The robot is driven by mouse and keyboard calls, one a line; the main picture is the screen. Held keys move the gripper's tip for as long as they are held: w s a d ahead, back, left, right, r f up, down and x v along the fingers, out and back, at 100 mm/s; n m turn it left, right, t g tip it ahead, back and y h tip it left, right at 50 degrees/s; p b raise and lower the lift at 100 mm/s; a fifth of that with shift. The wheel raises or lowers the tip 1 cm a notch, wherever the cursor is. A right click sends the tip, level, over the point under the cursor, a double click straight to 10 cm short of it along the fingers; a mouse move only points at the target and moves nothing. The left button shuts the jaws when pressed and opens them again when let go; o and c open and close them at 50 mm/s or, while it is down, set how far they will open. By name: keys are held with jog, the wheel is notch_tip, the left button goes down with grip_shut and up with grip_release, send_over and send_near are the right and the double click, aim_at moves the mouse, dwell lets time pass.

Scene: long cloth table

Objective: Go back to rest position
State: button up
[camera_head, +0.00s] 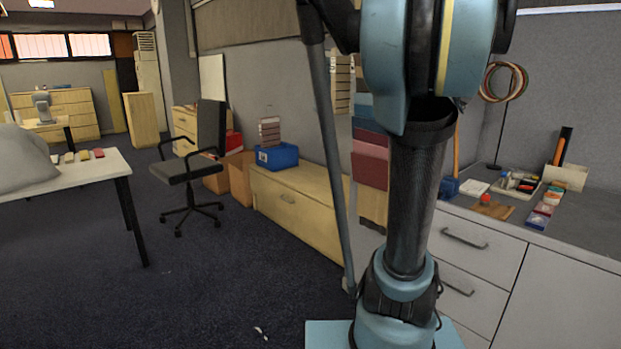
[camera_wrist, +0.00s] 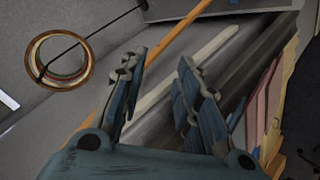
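My gripper (camera_wrist: 157,70) shows in the wrist view with its two blue-grey fingers apart. It is open, and only background shows between the fingers. In the head view my arm rises in front of the camera and runs out of the top of the picture, so my gripper is not in that view. The task names no object.
A grey-topped counter with white drawers (camera_head: 475,243) holding small items stands at right, close to my arm. Colored rings (camera_head: 503,82) hang above it; they also show in the wrist view (camera_wrist: 60,60). A black chair (camera_head: 190,165) stands left. Dark carpet (camera_head: 215,270) is mostly clear.

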jog(key=s+a+f+g+y, duration=0.2)
jog(key=s+a+f, duration=0.7)
jog(key=f, duration=0.3)
jog(key=s+a+f+g+y, duration=0.2)
jog(key=s+a+f+y, duration=0.1)
jog(key=s+a+f, duration=0.6)
jog(key=s+a+f+g+y, duration=0.1)
jog(key=s+a+f+y, duration=0.1)
jog(key=s+a+f, duration=0.7)
notch_tip(320, 180, down, 6)
jog(key=shift+s+a+r+m+g+y, duration=0.1)
jog(key=shift+s+a+m+g+y, duration=0.2)
jog(key=shift+s+m+g, duration=0.1)
jog(key=shift+w+f, duration=0.2)
jog(key=shift+w, duration=0.3)
jog(key=shift+d, duration=0.1)
